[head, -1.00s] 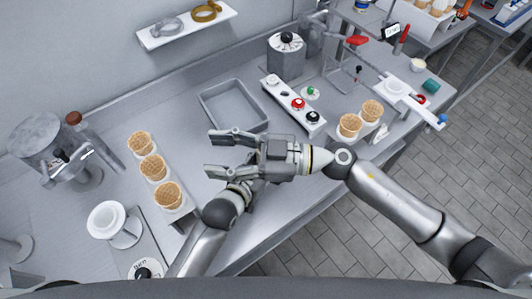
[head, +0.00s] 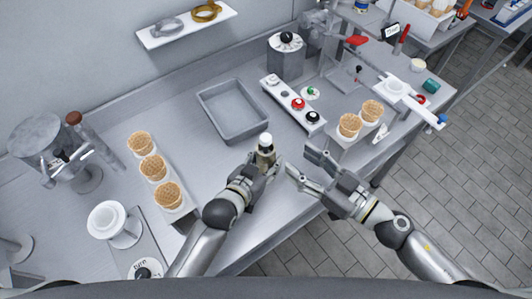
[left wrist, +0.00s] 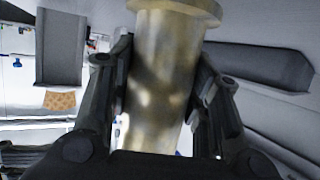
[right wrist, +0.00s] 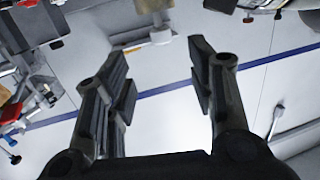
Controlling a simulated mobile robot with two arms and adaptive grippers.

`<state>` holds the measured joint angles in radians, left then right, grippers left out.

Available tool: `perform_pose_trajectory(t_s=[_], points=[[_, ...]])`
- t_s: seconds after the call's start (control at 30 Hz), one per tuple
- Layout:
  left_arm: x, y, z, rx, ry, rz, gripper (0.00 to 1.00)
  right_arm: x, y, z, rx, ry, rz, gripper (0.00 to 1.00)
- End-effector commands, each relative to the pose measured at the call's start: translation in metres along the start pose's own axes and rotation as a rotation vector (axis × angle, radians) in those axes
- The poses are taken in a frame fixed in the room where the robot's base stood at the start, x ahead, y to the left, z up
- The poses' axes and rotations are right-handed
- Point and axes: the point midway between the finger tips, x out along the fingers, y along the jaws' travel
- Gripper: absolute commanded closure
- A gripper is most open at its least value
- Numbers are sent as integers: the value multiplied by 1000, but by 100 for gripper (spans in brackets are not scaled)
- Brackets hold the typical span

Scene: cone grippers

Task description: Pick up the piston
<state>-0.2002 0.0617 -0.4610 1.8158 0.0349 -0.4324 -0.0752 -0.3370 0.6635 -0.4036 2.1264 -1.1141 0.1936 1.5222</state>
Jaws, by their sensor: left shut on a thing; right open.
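A brass cylinder with a white cap (head: 265,146), apparently the piston, stands upright in my left gripper (head: 264,168), above the front of the counter. In the left wrist view the brass body (left wrist: 165,65) fills the middle, with a wider flange at its top edge. My left gripper's fingers (left wrist: 165,95) are shut on its two sides. My right gripper (head: 298,160) is open and empty just right of the piston, its fingers pointing left and apart from it. The right wrist view shows nothing between its fingers (right wrist: 158,62).
An empty grey tray (head: 262,124) lies behind the piston. Waffle cones (head: 152,168) stand in a holder at left, with others (head: 349,125) at right. A white button panel (head: 277,88) is behind the right gripper. The counter's front edge runs below both arms.

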Motion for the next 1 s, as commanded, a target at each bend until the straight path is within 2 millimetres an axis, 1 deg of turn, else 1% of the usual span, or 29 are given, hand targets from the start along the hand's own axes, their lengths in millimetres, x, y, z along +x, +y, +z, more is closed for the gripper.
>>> perform_pose_trajectory(t_s=[0.3,0.5,0.6,0.87,1.0], points=[[0,0,0,0,-1,0,100,36,0,-1,-6,3,-2,50],[0,0,0,0,-1,0,100,54,0,-1,-5,2,-2,50],[0,0,0,0,-1,0,100,59,0,-1,-4,3,-2,50],[0,0,0,0,-1,0,100,65,0,-1,-3,2,-1,50],[0,0,0,0,-1,0,100,75,0,-2,-6,4,-2,50]])
